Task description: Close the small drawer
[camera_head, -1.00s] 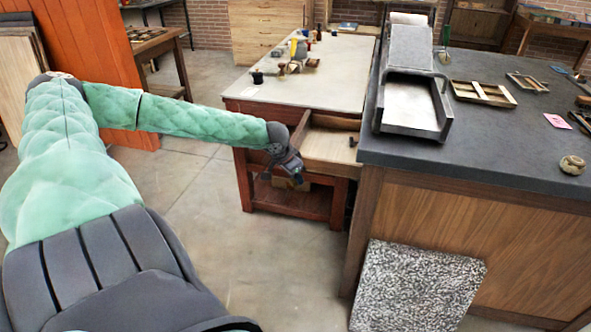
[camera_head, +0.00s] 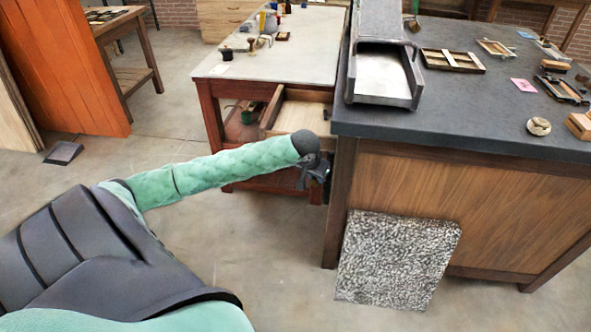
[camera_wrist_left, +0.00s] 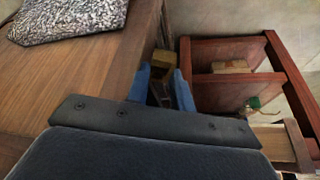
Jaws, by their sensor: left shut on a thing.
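The small drawer (camera_head: 304,116) is pulled out of the red-brown wooden table, and its light wood interior shows in the head view. Part of it is hidden behind my left forearm. A wooden edge, likely the drawer's, shows at the lower right of the left wrist view (camera_wrist_left: 298,143). My left gripper (camera_head: 314,178) is in front of and below the drawer, apart from its edge in the wrist view. Its blue fingers (camera_wrist_left: 161,88) are shut on a small yellow-brown block (camera_wrist_left: 162,58). My right gripper is not in view.
The grey-topped cabinet (camera_head: 440,125) stands close on the right, with a speckled slab (camera_head: 397,260) leaning on its front. The pale table top (camera_head: 290,50) holds small tools. The table's lower shelf (camera_head: 245,125) holds items.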

